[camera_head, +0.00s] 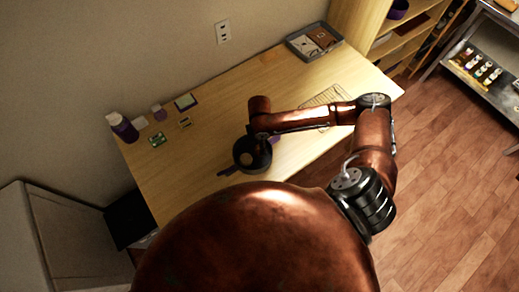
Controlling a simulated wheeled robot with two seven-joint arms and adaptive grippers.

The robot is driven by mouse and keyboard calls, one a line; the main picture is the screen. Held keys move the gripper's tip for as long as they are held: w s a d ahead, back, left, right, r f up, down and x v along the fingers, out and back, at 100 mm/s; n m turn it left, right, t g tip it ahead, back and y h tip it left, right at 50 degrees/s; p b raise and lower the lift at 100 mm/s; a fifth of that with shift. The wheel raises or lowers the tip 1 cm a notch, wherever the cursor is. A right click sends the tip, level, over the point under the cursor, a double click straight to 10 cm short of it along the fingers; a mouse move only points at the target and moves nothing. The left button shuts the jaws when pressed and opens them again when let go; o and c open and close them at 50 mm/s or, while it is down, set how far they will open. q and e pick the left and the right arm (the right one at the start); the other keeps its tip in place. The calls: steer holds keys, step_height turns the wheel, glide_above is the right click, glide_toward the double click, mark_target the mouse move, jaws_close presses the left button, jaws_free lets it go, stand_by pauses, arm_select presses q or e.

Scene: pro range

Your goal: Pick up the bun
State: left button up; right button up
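My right arm comes in from the right and reaches over the wooden table (205,125). The fingertips are not clear, so I cannot tell whether the gripper is open or shut. I cannot make out a bun; the wrist and my copper body hide part of the table. My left gripper is not in view.
A grey tray (301,49) is at the far corner. A wire rack (325,95) lies behind my forearm. Bare tabletop lies left of the wrist.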

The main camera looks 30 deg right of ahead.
step_height(320, 180, down, 4)
steer(key=shift+s+r, duration=0.1)
steer(key=shift+s, duration=0.05)
steer(key=shift+f, duration=0.35)
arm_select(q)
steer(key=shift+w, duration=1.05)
arm_select(e)
steer(key=shift+c, duration=0.5)
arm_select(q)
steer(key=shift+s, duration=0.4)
arm_select(e)
steer(key=c, duration=0.8)
